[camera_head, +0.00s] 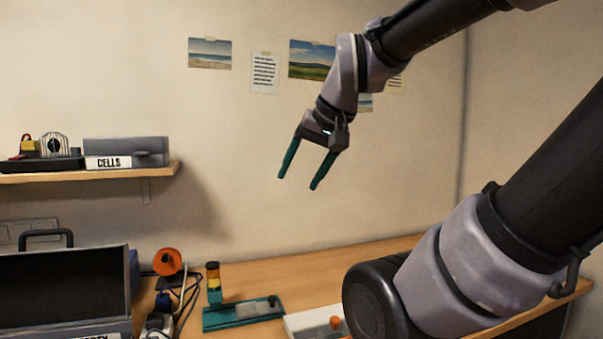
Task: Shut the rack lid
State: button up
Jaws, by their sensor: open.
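My gripper (299,183) is in the air in front of the back wall, above the workbench. Its two green fingers point down and stand apart with nothing between them. A dark case (62,283) with a black handle on top is at the lower left; a partly cut-off white label shows along its bottom edge. A grey box (127,150) with a label reading CELLS sits on the wall shelf. My gripper is to the right of both and touches neither.
The bench (290,272) holds an orange reel (168,262), a green fixture (242,313) with a stacked light, cables, and a pale unit (308,322) with an orange knob. The shelf (80,176) juts out at left. My arm hides the lower right.

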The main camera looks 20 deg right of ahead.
aim_at(70, 285)
jog(key=j+u, duration=0.35)
jog(key=i+j+u, duration=0.15)
jog(key=j+u, duration=0.15)
jog(key=i+j+u, duration=0.15)
jog(key=j+u, duration=0.2)
jog(key=j, duration=0.1)
